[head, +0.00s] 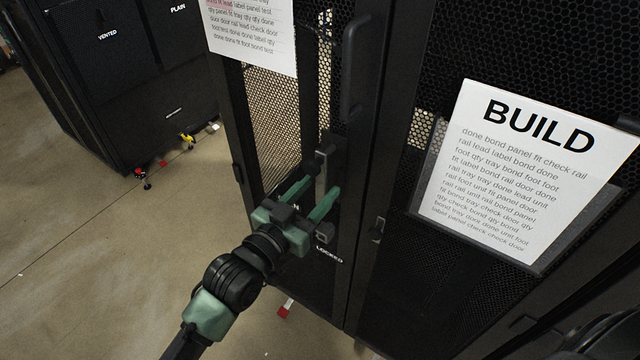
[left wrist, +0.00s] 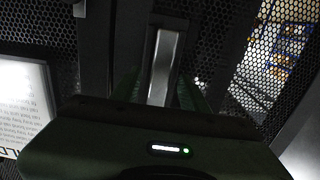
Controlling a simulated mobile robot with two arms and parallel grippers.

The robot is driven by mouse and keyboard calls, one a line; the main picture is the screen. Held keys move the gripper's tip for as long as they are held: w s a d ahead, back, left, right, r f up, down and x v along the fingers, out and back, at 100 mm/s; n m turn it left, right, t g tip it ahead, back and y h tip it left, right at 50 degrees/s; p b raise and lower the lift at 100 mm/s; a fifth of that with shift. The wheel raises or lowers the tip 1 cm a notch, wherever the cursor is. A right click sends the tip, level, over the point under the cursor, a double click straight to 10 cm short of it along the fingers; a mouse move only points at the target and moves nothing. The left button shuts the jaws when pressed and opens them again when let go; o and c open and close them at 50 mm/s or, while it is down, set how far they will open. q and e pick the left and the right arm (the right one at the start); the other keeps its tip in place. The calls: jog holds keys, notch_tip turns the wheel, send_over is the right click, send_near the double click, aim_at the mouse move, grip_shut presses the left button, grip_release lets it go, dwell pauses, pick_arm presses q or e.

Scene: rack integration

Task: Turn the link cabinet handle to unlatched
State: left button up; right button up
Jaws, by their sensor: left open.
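The link cabinet (head: 352,225) is black with perforated mesh doors. Its handle (head: 321,168) is a dark upright bar on the left door, above a white "LOCKED" label (head: 329,255). Another label at the left is mostly hidden by my gripper. My left gripper (head: 322,186), with green fingers, is open, one finger on each side of the handle. In the left wrist view the handle (left wrist: 163,62) is a grey metallic bar between the fingers. Whether the fingers touch it I cannot tell. My right gripper is not in view.
A "BUILD" sheet (head: 525,170) hangs on the right door, and another sheet (head: 253,35) is on the left door. A black cabinet marked "VENTED" (head: 107,60) stands at the back left. Small red (head: 140,174) and yellow (head: 187,139) items lie near it.

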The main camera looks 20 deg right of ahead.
pick_arm(q)
jog(key=shift+w+d, duration=0.35)
jog(key=shift+d, duration=0.15)
grip_shut()
dwell(1.2)
